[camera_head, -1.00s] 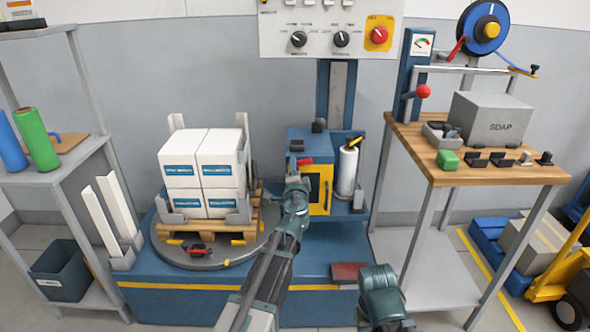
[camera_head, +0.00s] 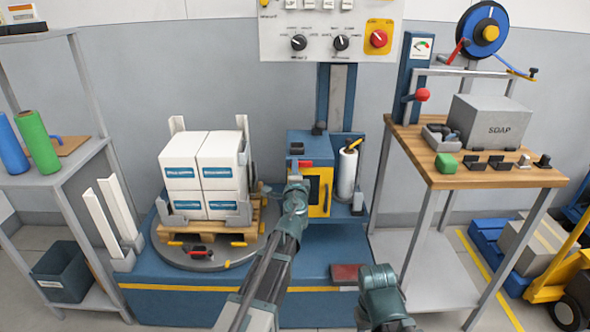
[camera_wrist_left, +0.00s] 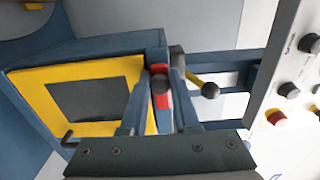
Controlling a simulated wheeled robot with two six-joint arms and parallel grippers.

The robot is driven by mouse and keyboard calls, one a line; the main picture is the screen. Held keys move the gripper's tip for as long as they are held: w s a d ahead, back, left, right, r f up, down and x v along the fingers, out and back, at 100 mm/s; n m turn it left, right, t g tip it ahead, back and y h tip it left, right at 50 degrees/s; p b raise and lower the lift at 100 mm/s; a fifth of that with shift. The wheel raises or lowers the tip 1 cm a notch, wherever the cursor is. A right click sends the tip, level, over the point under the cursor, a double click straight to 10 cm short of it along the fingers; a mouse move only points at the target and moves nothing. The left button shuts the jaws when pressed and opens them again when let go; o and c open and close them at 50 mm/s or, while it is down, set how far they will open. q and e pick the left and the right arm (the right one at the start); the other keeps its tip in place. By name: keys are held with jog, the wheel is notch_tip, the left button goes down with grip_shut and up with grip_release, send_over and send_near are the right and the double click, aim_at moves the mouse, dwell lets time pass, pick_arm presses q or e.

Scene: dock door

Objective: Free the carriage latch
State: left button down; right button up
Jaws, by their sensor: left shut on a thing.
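The carriage (camera_head: 304,145) is a blue box with a yellow-framed door on its front, left of the white film roll. Its red latch (camera_head: 306,163) sits at the top of the door. My left gripper (camera_head: 296,183) is at the latch, partly covering the door. In the left wrist view the two fingers close from both sides on the red latch (camera_wrist_left: 161,98), which has a dark round end. The yellow door (camera_wrist_left: 85,97) lies just left of the fingers. Only a teal link of my right arm shows at the bottom of the head view; its gripper is not seen.
White boxes (camera_head: 203,172) stand on a pallet on the turntable (camera_head: 190,262) to the left. A wooden workbench (camera_head: 440,172) stands right. The control panel (camera_head: 325,45) hangs above.

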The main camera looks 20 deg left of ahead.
pick_arm(q)
jog(key=c, duration=0.7)
grip_release()
jog(key=shift+o, duration=0.2)
jog(key=shift+s, duration=0.1)
